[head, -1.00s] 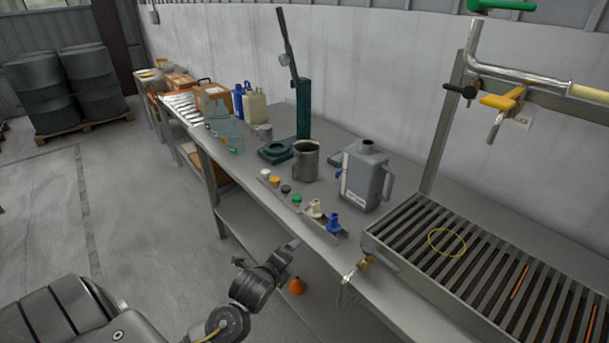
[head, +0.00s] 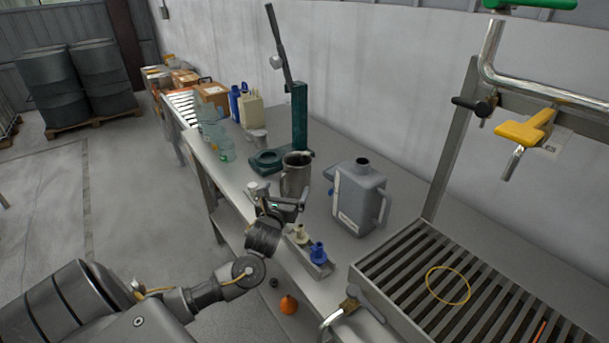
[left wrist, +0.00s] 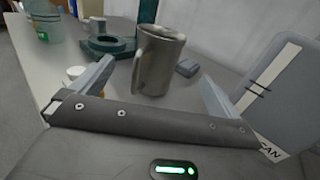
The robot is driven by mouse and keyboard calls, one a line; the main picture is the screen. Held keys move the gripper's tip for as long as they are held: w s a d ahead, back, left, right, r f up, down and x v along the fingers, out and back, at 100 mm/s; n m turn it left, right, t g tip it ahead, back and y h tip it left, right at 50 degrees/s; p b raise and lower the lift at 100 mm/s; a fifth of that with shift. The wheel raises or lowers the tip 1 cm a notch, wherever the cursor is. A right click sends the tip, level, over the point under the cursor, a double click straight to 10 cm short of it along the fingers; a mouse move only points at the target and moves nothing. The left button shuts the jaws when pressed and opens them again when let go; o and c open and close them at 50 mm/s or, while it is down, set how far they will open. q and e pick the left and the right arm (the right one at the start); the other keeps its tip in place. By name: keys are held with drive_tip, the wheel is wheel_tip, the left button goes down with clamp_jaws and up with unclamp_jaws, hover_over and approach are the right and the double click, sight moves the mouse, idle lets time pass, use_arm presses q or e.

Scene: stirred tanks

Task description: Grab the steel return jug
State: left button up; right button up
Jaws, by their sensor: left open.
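The steel return jug (head: 296,175) is a shiny metal jug standing upright on the bench, in front of the green stand. In the left wrist view the steel jug (left wrist: 157,62) stands upright beyond and between my fingers, with its handle toward the left. My left gripper (head: 290,188) is open and just in front of the jug; in the head view it hides the jug's lower part. In the left wrist view the fingers of my left gripper (left wrist: 155,92) are spread wide with nothing between them. My right gripper is not in view.
A grey jerrycan (head: 358,200) stands close to the right of the jug. A green stand (head: 299,120) is behind it. A strip with cream and blue caps (head: 318,253) lies at the front edge. A slatted grate (head: 440,280) is at right. Clear bottles (head: 222,148) stand at left.

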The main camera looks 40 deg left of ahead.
sight(294, 170)
use_arm(q)
drive_tip(key=x, duration=0.5)
drive_tip(key=shift+r+p, duration=0.25)
drive_tip(key=shift+p, duration=0.05)
drive_tip(key=shift+w+a+f, duration=0.1)
drive_tip(key=shift+w+a, duration=0.05)
drive_tip(key=shift+w, duration=0.4)
drive_tip(key=shift+w+a+r, duration=0.15)
drive_tip(key=shift+r, duration=0.05)
drive_tip(key=p+x, duration=0.1)
drive_tip(key=x, duration=0.2)
drive_tip(key=shift+w+a, duration=0.15)
drive_tip(key=shift+w, duration=0.15)
drive_tip(key=shift+w+a+f, duration=0.15)
drive_tip(key=shift+w+a, duration=0.05)
drive_tip(key=shift+w, duration=0.3)
drive_tip(key=shift+c, duration=0.6)
drive_tip(key=c, duration=1.1)
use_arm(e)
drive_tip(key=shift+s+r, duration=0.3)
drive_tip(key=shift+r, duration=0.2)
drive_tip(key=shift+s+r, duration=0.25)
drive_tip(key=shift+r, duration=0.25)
